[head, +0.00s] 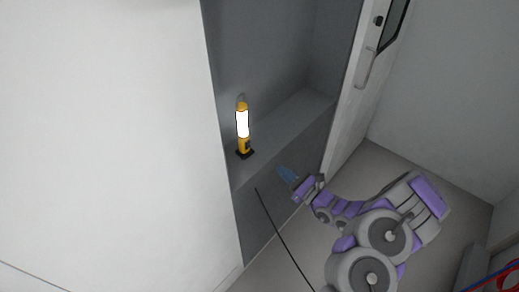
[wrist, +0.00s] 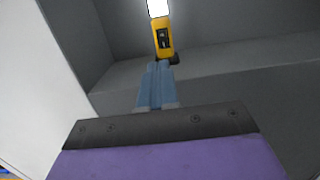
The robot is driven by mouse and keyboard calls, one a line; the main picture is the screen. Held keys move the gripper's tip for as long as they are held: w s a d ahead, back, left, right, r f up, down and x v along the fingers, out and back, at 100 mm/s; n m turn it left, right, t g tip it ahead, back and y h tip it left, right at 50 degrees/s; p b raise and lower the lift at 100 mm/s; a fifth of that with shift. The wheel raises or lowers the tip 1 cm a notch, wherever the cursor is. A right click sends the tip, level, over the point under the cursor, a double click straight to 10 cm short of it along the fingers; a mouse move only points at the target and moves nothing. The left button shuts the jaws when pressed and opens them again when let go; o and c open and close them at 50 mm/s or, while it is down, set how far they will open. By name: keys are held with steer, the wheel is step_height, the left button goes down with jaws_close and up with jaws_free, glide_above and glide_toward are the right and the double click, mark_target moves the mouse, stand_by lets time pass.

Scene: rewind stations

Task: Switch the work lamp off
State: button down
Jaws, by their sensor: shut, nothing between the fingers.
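The work lamp (head: 243,126) is yellow with a bright white light tube and a dark base. It stands upright on a grey ledge (head: 290,118) in a recess, and its tube glows. In the wrist view the lamp (wrist: 164,38) is at the top centre, with a dark switch (wrist: 163,38) on its yellow lower body. My gripper (head: 284,172) is shut and empty, in front of the ledge, to the right of and lower than the lamp. In the wrist view its blue fingers (wrist: 158,72) point toward the lamp's base, and a gap to the lamp is hard to judge.
A large white panel (head: 100,130) fills the left side. An open door (head: 365,75) with a handle stands at the right of the recess. A thin dark cable (head: 280,236) runs down in front of the ledge. Red and blue lines (head: 505,278) show at the lower right.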

steer(key=b, duration=0.3)
glide_toward(249, 145)
steer(key=x, duration=0.6)
steer(key=shift+s+a, duration=0.2)
steer(key=shift+s, duration=0.1)
steer(key=shift+w+a, duration=0.15)
steer(key=shift+w, duration=0.1)
steer(key=shift+w+r, duration=0.25)
steer(key=shift+w, duration=0.05)
